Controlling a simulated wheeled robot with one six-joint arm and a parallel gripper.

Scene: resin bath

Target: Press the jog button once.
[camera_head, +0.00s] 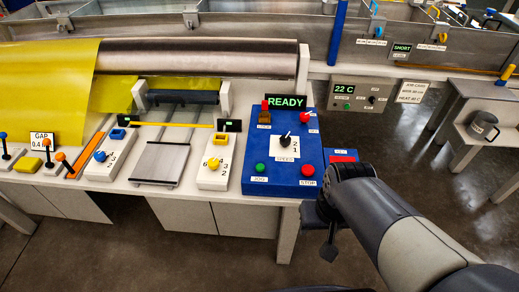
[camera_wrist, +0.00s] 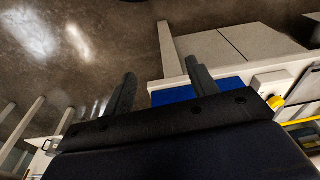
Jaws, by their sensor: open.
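The green jog button (camera_head: 260,167) is at the front left of the blue control panel (camera_head: 283,188), above a JOG label. A red stop button (camera_head: 307,170) is to its right. My gripper (camera_head: 328,252) hangs off the panel's front right corner, apart from the jog button and largely hidden by my arm. In the wrist view my gripper (camera_wrist: 160,80) has its two fingers apart with nothing between them. Part of the blue panel (camera_wrist: 172,96) shows beyond the fingers there; the jog button is not visible in that view.
A white block with a yellow knob (camera_head: 213,163) stands left of the panel. Open floor (camera_head: 400,165) lies to the right.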

